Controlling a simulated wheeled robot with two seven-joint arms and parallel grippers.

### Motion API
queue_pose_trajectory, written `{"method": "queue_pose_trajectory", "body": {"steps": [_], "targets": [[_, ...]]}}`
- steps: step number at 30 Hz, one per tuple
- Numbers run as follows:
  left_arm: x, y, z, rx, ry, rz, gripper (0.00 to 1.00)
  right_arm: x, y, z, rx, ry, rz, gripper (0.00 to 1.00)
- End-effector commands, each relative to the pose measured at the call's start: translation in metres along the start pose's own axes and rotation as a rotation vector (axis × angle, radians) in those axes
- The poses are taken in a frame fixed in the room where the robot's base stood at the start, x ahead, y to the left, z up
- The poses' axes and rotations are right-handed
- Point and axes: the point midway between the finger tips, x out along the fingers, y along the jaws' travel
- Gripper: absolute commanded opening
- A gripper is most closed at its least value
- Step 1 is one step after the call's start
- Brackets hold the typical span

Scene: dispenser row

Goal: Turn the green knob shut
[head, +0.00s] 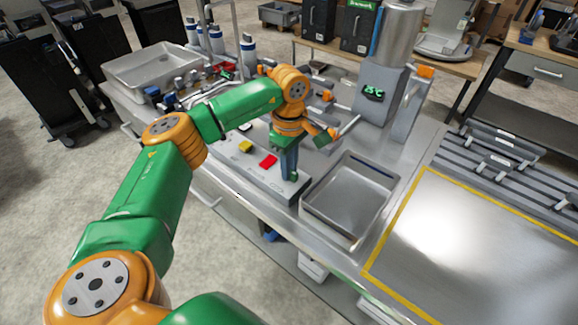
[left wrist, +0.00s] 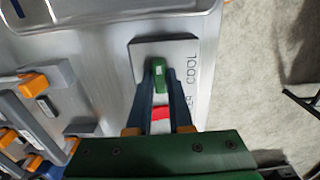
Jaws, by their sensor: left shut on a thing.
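The green knob (left wrist: 159,76) shows in the left wrist view on a grey square pad, next to panel lettering that reads COOL. My left gripper (left wrist: 158,72) is shut on it, one dark finger on each side of the knob. In the head view my left gripper (head: 289,176) reaches down to the near right end of the dispenser panel and hides the green knob there. A red knob (head: 268,161) and a yellow knob (head: 245,146) sit farther left along the same panel. The red knob also shows between the fingers in the left wrist view (left wrist: 160,113). My right gripper is not in view.
A metal tray (head: 322,225) stands right of the panel. Behind it rises a steel dispenser (head: 384,75) with a green display reading 25°C. Orange-tipped levers (left wrist: 33,82) stand beside the panel. A yellow-edged bare steel surface (head: 470,250) lies at the right.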

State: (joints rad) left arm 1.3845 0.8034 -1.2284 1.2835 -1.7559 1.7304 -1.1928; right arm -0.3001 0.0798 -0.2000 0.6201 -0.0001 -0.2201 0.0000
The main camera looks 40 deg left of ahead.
Motion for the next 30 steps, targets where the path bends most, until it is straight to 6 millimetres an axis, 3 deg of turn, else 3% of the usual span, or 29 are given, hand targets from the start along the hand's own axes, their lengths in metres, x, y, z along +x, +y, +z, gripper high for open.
{"method": "queue_pose_trajectory", "body": {"steps": [17, 18, 21, 30], "targets": [[0.0, 0.0001, 0.0006, 0.031, -0.001, 0.0, 0.0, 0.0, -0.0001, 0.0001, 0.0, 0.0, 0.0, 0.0], [0.0001, 0.0001, 0.0006, 0.031, -0.001, 0.0, 0.24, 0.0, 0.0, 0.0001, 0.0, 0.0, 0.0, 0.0], [0.0001, 0.0, 0.0005, 0.031, -0.001, 0.0, 0.49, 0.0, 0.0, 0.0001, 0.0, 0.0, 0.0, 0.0], [-0.0019, 0.0002, 0.0002, 0.029, 0.0, 0.0, 0.49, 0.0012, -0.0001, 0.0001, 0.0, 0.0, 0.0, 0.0]]}}
